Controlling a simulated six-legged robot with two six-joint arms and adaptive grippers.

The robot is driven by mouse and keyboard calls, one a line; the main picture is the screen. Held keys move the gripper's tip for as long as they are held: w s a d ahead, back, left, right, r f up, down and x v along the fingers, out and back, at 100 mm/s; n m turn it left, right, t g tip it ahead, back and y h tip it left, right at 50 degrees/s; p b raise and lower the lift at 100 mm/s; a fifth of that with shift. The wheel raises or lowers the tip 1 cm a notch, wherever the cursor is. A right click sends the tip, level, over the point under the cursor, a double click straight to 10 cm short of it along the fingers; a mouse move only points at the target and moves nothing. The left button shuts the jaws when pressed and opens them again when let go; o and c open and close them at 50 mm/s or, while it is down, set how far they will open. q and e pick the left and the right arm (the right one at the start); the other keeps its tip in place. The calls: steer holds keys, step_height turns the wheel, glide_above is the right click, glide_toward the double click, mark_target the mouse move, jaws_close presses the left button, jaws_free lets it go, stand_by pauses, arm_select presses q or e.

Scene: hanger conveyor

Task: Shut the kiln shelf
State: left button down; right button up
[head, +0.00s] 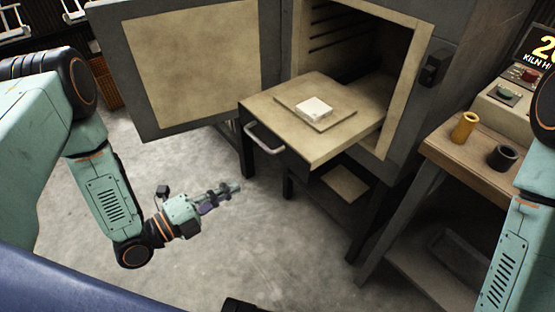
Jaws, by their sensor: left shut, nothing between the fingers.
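The kiln shelf (345,143) is a beige slab pulled well out of the kiln (415,90), with a light bar handle (263,138) on its dark front edge. A white square block (314,108) sits on a thin tan plate (290,99) on the shelf. The kiln door (195,60) stands wide open to the left. My left gripper (236,187) is shut and empty, below and a little left of the shelf handle and apart from it. My right arm shows at the right edge, but its gripper is out of view.
At the right, a wooden-topped bench (470,170) holds a yellow cup (464,127), a dark cup (502,158) and a control box (510,98) with buttons. A display (540,48) stands behind. The grey floor (270,260) in front of the kiln is clear.

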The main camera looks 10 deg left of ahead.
mark_target(287, 156)
arm_select(q)
steer(key=b+x, duration=0.3)
steer(key=x, duration=1)
steer(key=shift+f+b, duration=0.15)
steer(key=shift+b, duration=0.25)
steer(key=shift+w+d, duration=0.2)
steer(key=shift+w, duration=0.2)
steer(key=shift+w+d, duration=0.1)
steer(key=shift+w, duration=0.05)
